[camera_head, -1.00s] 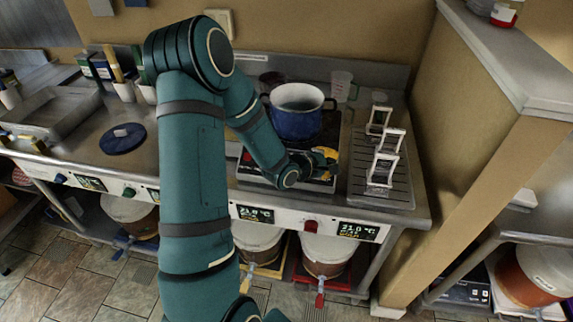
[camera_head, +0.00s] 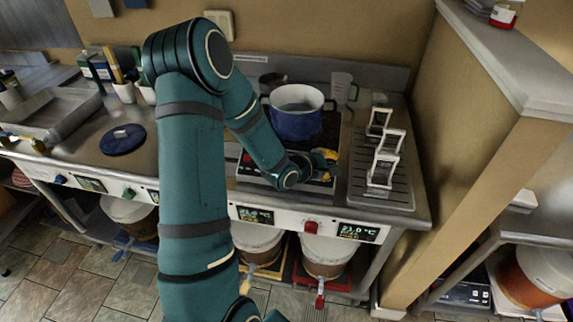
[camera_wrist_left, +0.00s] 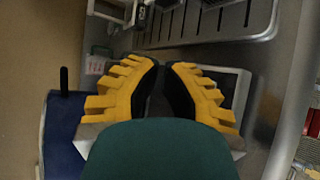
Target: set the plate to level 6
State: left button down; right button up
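The hot plate (camera_head: 246,168) is a low, flat unit on the steel bench, with a dark top and a pale front edge. A blue pot (camera_head: 296,124) with dark handles stands on it. My left gripper (camera_head: 328,156) is at the plate's front right corner, below and right of the pot. In the left wrist view its yellow fingers (camera_wrist_left: 161,72) with black pads come close together at the tips, with a narrow dark gap. Any knob there is hidden, so I cannot tell whether they hold one. The plate's level reading is not legible. My right gripper is not in view.
A ribbed drain tray (camera_head: 400,194) with several white-framed stands is right of the plate. A clear measuring jug (camera_head: 342,84) stands behind. A dark blue disc (camera_head: 122,139) lies on the left of the bench. A tan wall post (camera_head: 470,150) bounds the right.

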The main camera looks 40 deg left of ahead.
pick_arm(q)
jog(key=shift+s+d+r, duration=0.15)
jog(key=shift+s+r, duration=0.15)
jog(key=shift+r, duration=0.25)
jog(key=shift+s+d+r+p, duration=0.25)
jog(key=shift+s+r+p, duration=0.15)
jog(key=shift+r+p, duration=0.4)
jog(key=shift+s+d+r+p, duration=0.3)
jog(key=shift+s+r+p, duration=0.25)
jog(key=shift+r, duration=0.4)
jog(key=shift+s+d+r+p, duration=0.25)
jog(key=shift+s+r+p, duration=0.05)
jog(key=shift+r+p, duration=0.55)
jog(key=s+d+f+m+g+h+b, duration=0.1)
jog(key=s+d+f+m+g+b, duration=0.3)
jog(key=d+f+m, duration=0.65)
jog(key=s+d+f+m+g+h+b, duration=0.1)
jog(key=s+d+f+m+g, duration=0.6)
jog(key=s+d+f, duration=0.3)
notch_tip(320, 180, down, 4)
jog(key=shift+s+d+r+m, duration=0.2)
jog(key=shift+s+d+m, duration=0.2)
jog(key=shift+s, duration=0.6)
jog(key=shift+a, duration=0.1)
